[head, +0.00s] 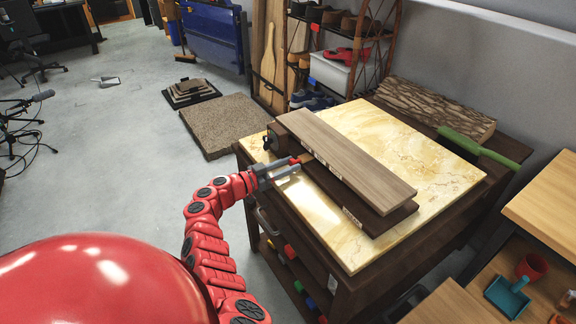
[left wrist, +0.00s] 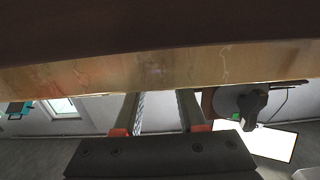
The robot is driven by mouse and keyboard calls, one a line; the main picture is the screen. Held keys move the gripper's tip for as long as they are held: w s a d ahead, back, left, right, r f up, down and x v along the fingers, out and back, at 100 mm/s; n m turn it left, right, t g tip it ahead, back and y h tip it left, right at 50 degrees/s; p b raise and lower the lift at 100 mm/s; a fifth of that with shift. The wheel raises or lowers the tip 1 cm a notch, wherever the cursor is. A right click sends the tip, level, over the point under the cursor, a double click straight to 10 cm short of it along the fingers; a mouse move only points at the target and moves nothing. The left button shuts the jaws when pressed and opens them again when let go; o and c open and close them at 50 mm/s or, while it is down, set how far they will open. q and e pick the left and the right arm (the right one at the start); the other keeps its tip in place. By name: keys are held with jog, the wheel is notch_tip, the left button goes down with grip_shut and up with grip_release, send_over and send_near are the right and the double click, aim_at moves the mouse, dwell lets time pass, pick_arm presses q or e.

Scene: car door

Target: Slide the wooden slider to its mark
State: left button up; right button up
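A long light-wood board (head: 347,151), which looks like the wooden slider, lies over a dark board (head: 387,219) on the marbled table top (head: 436,161). Small pale labels (head: 352,217) show along the dark board's near side; no mark can be made out for certain. My left gripper (head: 296,164) is at the table's left edge, beside the boards' near side, with a small red-orange piece at its tips. In the left wrist view its two fingers (left wrist: 158,108) stand apart with nothing seen between them; their tips are hidden behind a marbled edge (left wrist: 150,68). My right gripper is out of view.
A bark-covered wood piece (head: 435,105) and a green bar (head: 478,145) lie along the table's back right. The floor left of the table is mostly clear, with a brown mat (head: 225,122).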

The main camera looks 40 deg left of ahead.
pick_arm(q)
grip_shut()
dwell(1.1)
